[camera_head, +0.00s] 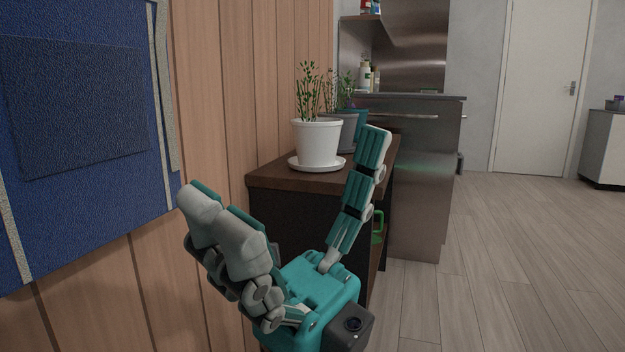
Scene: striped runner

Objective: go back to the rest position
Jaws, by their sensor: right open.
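My right gripper (287,170) fills the lower middle of the head view. Its teal and grey fingers are spread wide apart, with nothing between them. It is in front of a dark wooden cabinet (268,178). One finger overlaps the cabinet's right part in the picture. My left gripper does not show.
A white pot with a plant (317,142) stands on a saucer on the cabinet, with more pots behind it. A blue wall hanging (85,215) covers the wood-panelled wall at left. A steel counter (420,180) stands behind. The floor (530,270) at right is clear up to a door (540,90).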

